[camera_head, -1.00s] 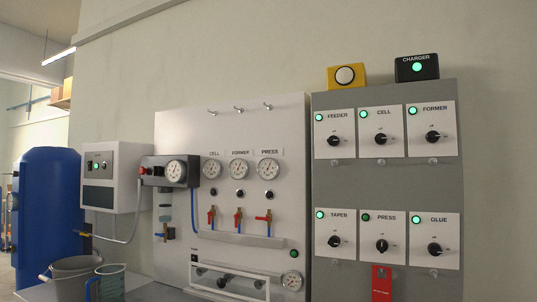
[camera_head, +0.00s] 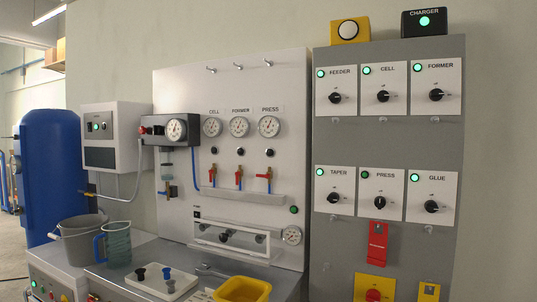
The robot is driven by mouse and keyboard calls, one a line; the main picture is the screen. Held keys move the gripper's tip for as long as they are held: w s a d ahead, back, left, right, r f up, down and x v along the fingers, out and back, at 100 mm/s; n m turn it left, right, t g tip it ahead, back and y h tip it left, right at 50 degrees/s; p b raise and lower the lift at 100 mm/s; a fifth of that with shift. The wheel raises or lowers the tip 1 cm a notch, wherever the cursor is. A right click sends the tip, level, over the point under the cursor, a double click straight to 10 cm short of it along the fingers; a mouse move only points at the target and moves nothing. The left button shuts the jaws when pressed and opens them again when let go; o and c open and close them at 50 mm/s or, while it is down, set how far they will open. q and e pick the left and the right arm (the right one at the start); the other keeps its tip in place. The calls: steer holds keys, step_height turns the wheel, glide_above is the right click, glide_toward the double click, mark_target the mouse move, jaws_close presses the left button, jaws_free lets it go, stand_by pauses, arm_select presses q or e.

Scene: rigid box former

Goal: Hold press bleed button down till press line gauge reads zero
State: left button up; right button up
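The press line gauge (camera_head: 269,126) is a round white dial under the PRESS label, rightmost of the three gauges on the grey-white panel. Its needle is too small to read. The press bleed button (camera_head: 270,152) is a small dark knob directly below that gauge, with nothing touching it. Below it is a red-handled valve (camera_head: 265,174). The PRESS switch (camera_head: 379,202) on the right panel has a dark green lamp, while the other switches' lamps are lit. Neither of my grippers is in view.
A bench carries a grey bucket (camera_head: 80,241), a blue-handled jug (camera_head: 116,246), a white block with knobs (camera_head: 161,282) and a yellow tray (camera_head: 242,290). A red tag (camera_head: 378,238) hangs below the PRESS switch. A blue tank (camera_head: 48,170) stands at the left.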

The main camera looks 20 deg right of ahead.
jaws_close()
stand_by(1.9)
